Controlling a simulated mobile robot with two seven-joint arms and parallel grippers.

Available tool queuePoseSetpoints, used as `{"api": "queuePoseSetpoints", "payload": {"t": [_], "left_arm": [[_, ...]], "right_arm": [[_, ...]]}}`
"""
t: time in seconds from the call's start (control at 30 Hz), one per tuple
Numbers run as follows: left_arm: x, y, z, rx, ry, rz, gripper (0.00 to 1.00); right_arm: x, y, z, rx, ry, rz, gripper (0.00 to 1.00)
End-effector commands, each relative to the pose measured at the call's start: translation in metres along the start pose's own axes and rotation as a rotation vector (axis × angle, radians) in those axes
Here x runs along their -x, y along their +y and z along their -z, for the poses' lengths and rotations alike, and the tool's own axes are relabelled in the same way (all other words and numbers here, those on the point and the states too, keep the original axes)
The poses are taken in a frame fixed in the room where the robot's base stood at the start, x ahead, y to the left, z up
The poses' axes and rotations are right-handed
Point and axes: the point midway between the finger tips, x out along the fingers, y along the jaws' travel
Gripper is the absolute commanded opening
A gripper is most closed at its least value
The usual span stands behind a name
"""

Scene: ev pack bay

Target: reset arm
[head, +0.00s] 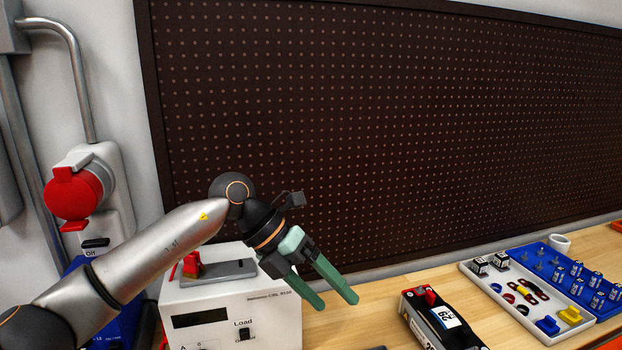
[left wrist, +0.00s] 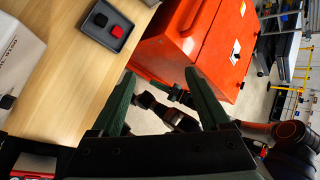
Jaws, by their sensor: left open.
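My left gripper (head: 335,301) has green fingers and is open and empty. In the head view it hangs at the end of my left arm, in front of the pegboard and just right of the white tester box (head: 238,322). Its fingers point down and to the right over the wooden bench. In the left wrist view the two green fingers (left wrist: 160,92) stand apart with nothing held between them. Beyond them, lower down, a dark part with small green pieces looks like my right gripper (left wrist: 174,94); its jaws are too small to read.
A black module (head: 443,320) with a white label lies on the bench (head: 370,320). White and blue parts trays (head: 478,286) stand at right by a white cup (head: 559,244). The pegboard (head: 380,130) rises behind. A red-orange cabinet (left wrist: 195,45) stands beyond the bench edge.

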Motion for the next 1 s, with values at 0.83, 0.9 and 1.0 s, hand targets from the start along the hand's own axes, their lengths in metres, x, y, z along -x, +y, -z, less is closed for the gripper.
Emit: {"api": "queuePoseSetpoints", "payload": {"t": [0.83, 0.9, 1.0], "left_arm": [[0.042, 0.095, 0.029, 1.541, -1.197, 1.407, 0.79], [0.028, 0.135, 0.063, 1.769, -1.271, 1.354, 0.79], [0.003, 0.179, 0.120, 2.080, -1.349, 1.230, 0.79]], "right_arm": [[0.000, -0.001, -0.001, -0.001, -0.001, 0.001, 0.00], [0.000, -0.001, -0.001, -0.001, -0.001, 0.001, 0.00], [0.001, -0.001, -0.001, -0.001, -0.002, 0.001, 0.00]]}}
